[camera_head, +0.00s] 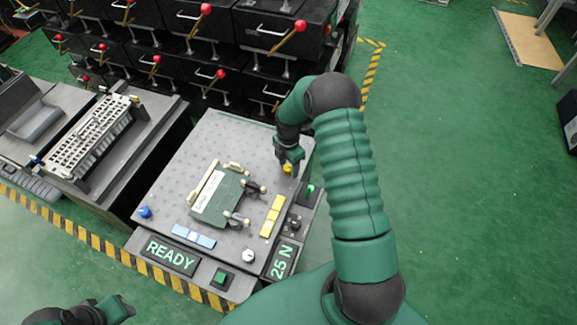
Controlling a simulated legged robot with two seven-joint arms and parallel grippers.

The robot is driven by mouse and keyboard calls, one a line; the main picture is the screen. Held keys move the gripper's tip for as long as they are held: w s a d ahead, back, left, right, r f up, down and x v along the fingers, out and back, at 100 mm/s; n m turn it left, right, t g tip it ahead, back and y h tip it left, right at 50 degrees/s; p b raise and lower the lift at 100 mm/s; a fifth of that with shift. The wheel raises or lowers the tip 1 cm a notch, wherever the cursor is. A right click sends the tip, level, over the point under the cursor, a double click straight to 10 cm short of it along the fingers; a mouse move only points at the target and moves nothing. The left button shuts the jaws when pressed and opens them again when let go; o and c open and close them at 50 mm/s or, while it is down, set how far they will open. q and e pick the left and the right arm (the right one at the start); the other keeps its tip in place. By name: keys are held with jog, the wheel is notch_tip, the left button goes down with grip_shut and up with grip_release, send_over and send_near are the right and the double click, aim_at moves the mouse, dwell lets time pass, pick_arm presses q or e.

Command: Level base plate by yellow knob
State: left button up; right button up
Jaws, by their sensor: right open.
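The grey base plate (185,165) is a dotted top on a workstation in the middle of the view. A small yellow knob (287,168) sits near its right edge. My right gripper (288,163) points down at the yellow knob, with its fingertips close around or just above it; contact cannot be told. A blue knob (144,211) is at the plate's left corner, and a white knob (248,256) is at the front. A green block with levers (217,196) is mounted on the plate. My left gripper (122,309) is at the bottom left edge, away from the plate, its jaws unclear.
Displays read READY (171,254) and 25 N (283,261). Black boxes with red-knobbed levers (205,9) stand behind. A slotted fixture (92,137) is at left. Green floor is open at right.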

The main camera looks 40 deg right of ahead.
jog(key=shift+a+r, duration=0.2)
jog(key=shift+a, duration=0.05)
jog(key=shift+a+r, duration=0.15)
jog(key=shift+a, duration=0.15)
jog(key=c, duration=0.5)
jog(key=shift+c, duration=1)
jog(key=shift+d, duration=0.25)
grip_shut()
pick_arm(q)
jog(key=shift+a, duration=0.5)
jog(key=shift+a, duration=0.1)
jog(key=shift+r, duration=0.1)
